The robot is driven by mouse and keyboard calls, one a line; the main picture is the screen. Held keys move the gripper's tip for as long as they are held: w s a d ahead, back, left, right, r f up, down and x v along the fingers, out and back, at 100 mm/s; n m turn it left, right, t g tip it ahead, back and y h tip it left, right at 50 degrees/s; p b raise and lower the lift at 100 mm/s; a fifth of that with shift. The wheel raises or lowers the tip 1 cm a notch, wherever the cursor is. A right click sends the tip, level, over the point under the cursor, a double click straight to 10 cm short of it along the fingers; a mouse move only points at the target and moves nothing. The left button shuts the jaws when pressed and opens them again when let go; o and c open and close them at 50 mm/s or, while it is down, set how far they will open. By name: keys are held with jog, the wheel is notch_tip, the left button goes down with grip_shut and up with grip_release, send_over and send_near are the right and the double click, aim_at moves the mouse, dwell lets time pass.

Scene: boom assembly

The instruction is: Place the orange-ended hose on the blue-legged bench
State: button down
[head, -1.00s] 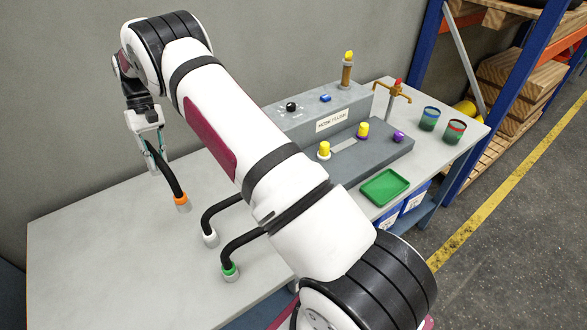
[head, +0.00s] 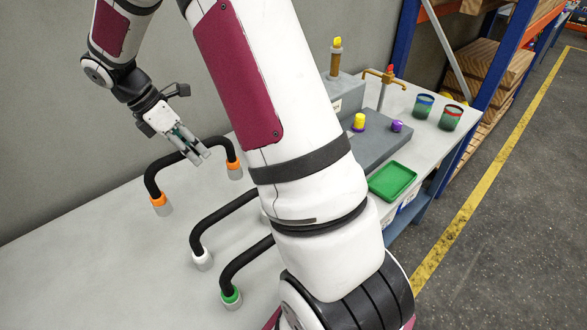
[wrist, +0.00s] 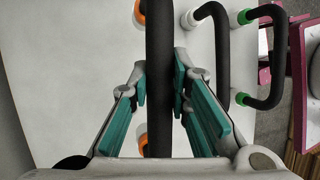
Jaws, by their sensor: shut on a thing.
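The orange-ended hose is a black bent tube (head: 160,166) with an orange collar and grey tip at each end. My gripper (head: 198,153) is shut on its middle stretch. In the wrist view the black hose (wrist: 160,60) runs between the teal finger pads, with orange at both ends partly hidden behind it. The hose arches over the bench's light grey top (head: 110,250), ends pointing down. I cannot tell whether the tips touch the surface. A blue part of the bench frame (head: 425,207) shows below the right side.
A white-ended hose (head: 205,240) and a green-ended hose (head: 228,278) stand nearby on the same top. A green tray (head: 392,180), grey fixture (head: 375,150) and two cups (head: 451,117) are to the right. The far left of the top is clear.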

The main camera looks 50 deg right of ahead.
jog(key=shift+d+r+n+t, duration=0.35)
jog(key=shift+d+n, duration=0.2)
jog(key=shift+n, duration=0.25)
notch_tip(320, 180, down, 10)
jog(key=p, duration=0.1)
jog(key=c, duration=1.5)
grip_release()
jog(key=shift+c, duration=0.2)
jog(key=shift+o, duration=0.3)
